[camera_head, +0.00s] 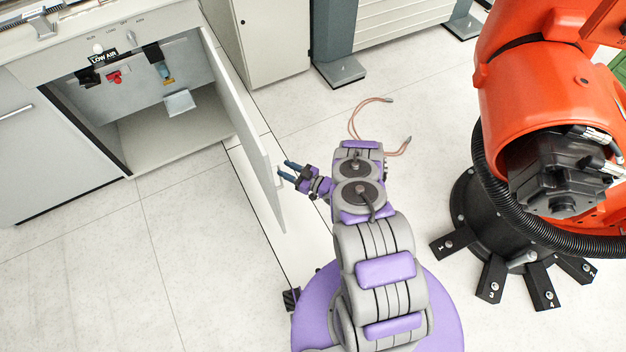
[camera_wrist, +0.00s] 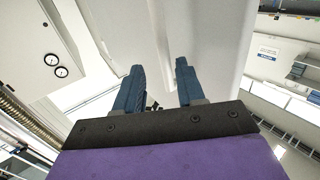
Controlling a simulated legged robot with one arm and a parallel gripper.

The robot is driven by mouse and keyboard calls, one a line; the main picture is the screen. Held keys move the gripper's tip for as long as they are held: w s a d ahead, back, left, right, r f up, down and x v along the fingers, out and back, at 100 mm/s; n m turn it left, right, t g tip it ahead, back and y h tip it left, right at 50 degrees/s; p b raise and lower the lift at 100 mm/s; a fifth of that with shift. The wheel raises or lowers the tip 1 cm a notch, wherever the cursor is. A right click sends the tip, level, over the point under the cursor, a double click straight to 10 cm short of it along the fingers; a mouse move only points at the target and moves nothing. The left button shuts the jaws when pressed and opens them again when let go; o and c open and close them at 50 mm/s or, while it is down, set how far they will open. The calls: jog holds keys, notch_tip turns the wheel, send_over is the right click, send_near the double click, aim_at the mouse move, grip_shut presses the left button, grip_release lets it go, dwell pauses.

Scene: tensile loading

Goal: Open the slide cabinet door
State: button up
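The grey cabinet (camera_head: 165,140) is at the upper left of the head view. Its door (camera_head: 238,105) is swung wide open to the right, and the inside shows. My gripper (camera_head: 287,170) is at the outer face of the door, close to its free edge. In the wrist view my gripper (camera_wrist: 158,66) has its two blue fingers apart, with a pale panel, likely the door (camera_wrist: 210,45), beyond and between them. I cannot tell whether the fingers touch the door or its handle.
A large orange robot arm (camera_head: 520,85) on a black base (camera_head: 465,215) stands at the right. Light floor (camera_head: 90,270) is clear in front of the cabinet.

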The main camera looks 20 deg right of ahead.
jog(key=v, duration=1.4)
jog(key=shift+d, duration=0.1)
